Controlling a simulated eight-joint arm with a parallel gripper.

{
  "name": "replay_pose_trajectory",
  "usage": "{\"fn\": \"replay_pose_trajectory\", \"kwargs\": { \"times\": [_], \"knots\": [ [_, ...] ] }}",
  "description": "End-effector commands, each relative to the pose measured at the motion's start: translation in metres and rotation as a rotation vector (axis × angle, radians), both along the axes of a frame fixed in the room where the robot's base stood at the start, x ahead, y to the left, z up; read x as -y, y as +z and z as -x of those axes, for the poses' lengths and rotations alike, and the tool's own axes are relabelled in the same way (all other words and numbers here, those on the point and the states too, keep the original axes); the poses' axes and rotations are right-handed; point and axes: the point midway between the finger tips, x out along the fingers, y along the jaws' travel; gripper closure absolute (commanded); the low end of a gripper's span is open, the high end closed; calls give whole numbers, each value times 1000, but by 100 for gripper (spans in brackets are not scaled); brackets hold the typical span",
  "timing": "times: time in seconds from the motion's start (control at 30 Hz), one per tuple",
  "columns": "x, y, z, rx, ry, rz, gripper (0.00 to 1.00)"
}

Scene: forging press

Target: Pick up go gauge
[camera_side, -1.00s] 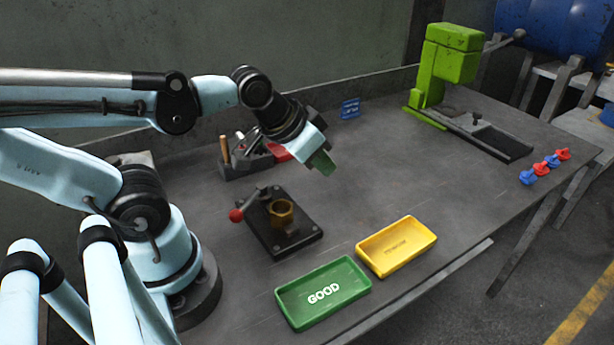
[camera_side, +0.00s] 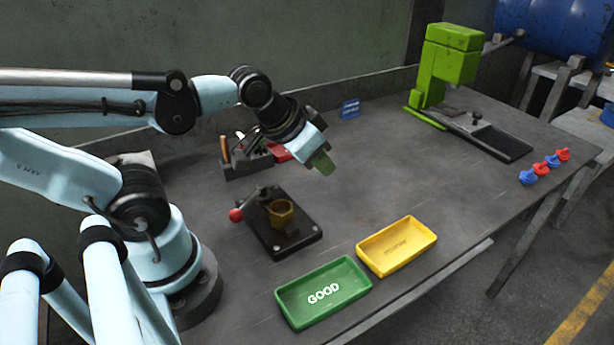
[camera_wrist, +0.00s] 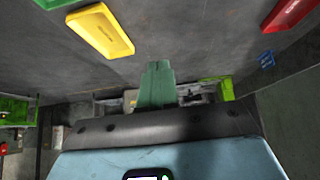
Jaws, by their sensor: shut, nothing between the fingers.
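My gripper (camera_side: 322,164) has green fingers that are shut and empty. It hangs above the bench, right of the dark tool rack (camera_side: 246,166), tilted down. The rack holds a tool with a wooden handle (camera_side: 225,149) and lighter tools beside it, partly hidden by my wrist. I cannot tell which of these is the go gauge. In the wrist view the shut fingers (camera_wrist: 157,85) point over bare bench, and no gauge is recognisable there.
A black fixture (camera_side: 290,237) with a brass-coloured cup and red-knobbed lever stands in front. The green GOOD tray (camera_side: 335,311), yellow tray (camera_side: 397,268) and red tray (camera_side: 281,152) lie around. A green press (camera_side: 449,60) stands at the back right. The middle bench is clear.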

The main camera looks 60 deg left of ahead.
Motion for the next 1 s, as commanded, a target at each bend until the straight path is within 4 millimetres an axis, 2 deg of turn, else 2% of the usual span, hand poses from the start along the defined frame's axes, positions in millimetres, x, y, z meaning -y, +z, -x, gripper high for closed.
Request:
{"fn": "replay_pose_trajectory", "kwargs": {
  "times": [0.4, 0.47, 0.7, 1.0],
  "knots": [
    [0, 0, 0, 0, 0, 0, 100],
    [0, 0, 0, 0, 0, 0, 92],
    [0, 0, 0, 0, 0, 0, 56],
    [-2, 1, -1, -4, -6, -8, 56]
  ]
}}
